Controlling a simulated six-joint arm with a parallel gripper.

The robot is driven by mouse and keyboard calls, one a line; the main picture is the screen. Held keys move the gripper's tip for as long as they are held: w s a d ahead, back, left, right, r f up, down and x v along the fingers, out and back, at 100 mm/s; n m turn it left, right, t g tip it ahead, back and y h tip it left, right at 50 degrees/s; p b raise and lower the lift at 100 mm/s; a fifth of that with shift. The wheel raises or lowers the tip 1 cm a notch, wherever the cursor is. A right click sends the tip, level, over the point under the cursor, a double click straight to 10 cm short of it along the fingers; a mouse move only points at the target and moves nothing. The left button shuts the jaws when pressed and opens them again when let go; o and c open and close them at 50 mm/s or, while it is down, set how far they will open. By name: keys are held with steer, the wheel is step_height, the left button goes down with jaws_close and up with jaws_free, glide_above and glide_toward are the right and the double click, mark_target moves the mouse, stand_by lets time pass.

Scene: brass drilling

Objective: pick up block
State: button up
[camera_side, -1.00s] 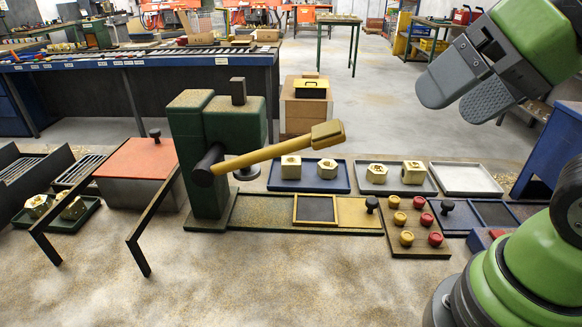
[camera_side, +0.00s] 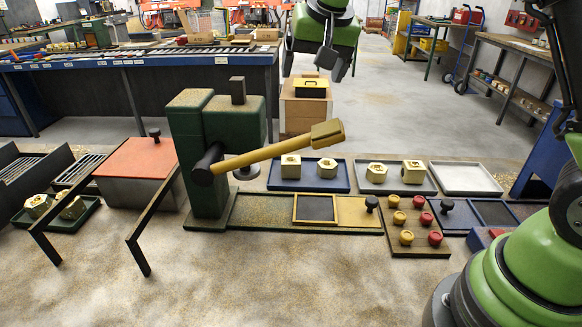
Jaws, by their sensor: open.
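Several brass blocks are in view, and I cannot tell which one is meant. A square block (camera_side: 291,170) and a hexagonal one (camera_side: 327,170) sit in the blue tray (camera_side: 342,187). A hexagonal block (camera_side: 376,174) and a square one (camera_side: 413,174) sit in the dark grey tray (camera_side: 395,190). Two more, a left block (camera_side: 37,207) and a right block (camera_side: 73,208), lie in a green tray (camera_side: 62,226) at far left. My gripper (camera_side: 316,70) hangs at the top middle, fingers pointing down, open and empty, above the level of the trays.
A green press (camera_side: 208,150) with a long yellow lever (camera_side: 275,151) stands left of the blue tray. An empty pale tray (camera_side: 465,179) is to the right. A board with red and yellow knobs (camera_side: 413,228) lies in front. A red-topped box (camera_side: 138,158) stands left.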

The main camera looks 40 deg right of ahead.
steer(key=w+d+f+m+g+h, duration=0.1)
steer(key=w+f, duration=0.3)
steer(key=f, duration=0.3)
steer(key=w+d+f+h, duration=0.1)
steer(key=w+d+f, duration=0.1)
steer(key=w+f, duration=0.3)
glide_above(291, 160)
steer(key=s+a, duration=0.2)
step_height(291, 160, down, 8)
steer(key=shift+d+f, duration=0.1)
steer(key=shift+d, duration=0.05)
steer(key=shift+x, duration=2.9)
steer(key=shift+s+f, duration=0.1)
steer(key=shift+s, duration=0.1)
steer(key=c, duration=1.2)
steer(key=shift+c, duration=1)
